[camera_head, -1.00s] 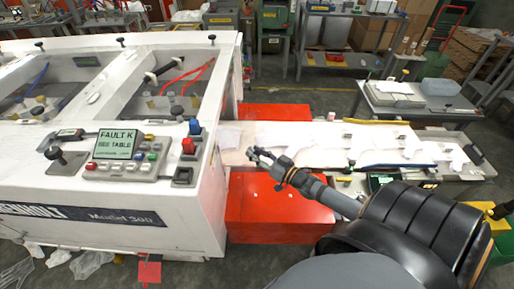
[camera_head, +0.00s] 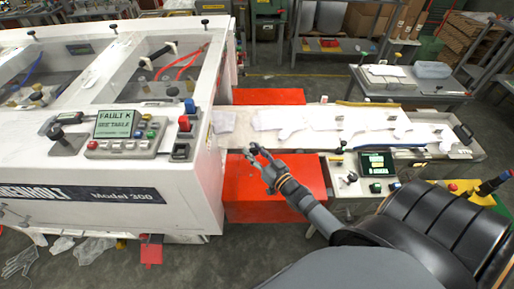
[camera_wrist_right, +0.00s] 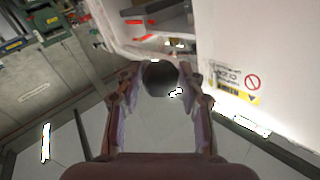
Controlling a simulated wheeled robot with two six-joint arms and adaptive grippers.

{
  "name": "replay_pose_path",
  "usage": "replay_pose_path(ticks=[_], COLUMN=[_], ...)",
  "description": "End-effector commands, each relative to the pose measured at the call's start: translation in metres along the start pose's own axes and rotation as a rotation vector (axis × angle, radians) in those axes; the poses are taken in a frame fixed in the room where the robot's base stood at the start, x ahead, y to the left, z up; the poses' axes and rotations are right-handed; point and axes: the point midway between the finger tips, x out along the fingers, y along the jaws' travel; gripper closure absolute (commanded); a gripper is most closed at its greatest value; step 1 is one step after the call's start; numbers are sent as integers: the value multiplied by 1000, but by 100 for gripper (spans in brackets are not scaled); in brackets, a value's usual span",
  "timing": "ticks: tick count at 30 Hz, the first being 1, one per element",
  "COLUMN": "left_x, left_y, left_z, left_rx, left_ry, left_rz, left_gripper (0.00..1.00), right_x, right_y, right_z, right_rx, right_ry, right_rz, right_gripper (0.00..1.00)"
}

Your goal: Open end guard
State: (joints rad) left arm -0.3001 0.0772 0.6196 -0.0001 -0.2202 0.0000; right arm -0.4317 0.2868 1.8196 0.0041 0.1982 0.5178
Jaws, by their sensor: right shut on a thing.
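My right gripper (camera_head: 253,152) is at the right end of the white machine (camera_head: 140,205), beside the near edge of the white belt. In the right wrist view, my right gripper (camera_wrist_right: 159,72) has its fingers on both sides of a dark round knob (camera_wrist_right: 160,80) and is shut on it. The knob is too small to make out in the head view. I cannot make out the end guard's panel clearly or tell how far it stands open. My left gripper is not in view.
The belt table (camera_head: 350,125) with pale film pieces extends right from the machine. A red box (camera_head: 275,192) stands below my gripper. A control panel (camera_head: 125,146) sits on the machine. A small green-screen unit (camera_head: 376,163) is right of my gripper. Clear plastic scraps lie on the floor.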

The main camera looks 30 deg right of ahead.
Motion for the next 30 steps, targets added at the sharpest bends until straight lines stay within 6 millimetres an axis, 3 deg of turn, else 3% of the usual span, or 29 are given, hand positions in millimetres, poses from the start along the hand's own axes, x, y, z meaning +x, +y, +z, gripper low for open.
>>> replay_pose_path(ticks=[19, 20, 21, 23, 30], left_x=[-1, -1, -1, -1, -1], left_y=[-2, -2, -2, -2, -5], left_z=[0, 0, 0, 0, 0], left_rx=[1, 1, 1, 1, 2], left_ry=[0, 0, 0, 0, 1], left_rz=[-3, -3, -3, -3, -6], left_gripper=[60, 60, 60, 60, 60], right_x=[-3, -3, -3, -3, -3], right_y=[-5, -5, -5, -4, -4], right_z=[1, 1, 1, 1, 1], right_rx=[1, 1, 1, 1, 0], right_ry=[1, 1, 1, 1, 1], right_rz=[-1, -1, -1, -1, 0], right_gripper=[100, 57, 52, 44, 43])
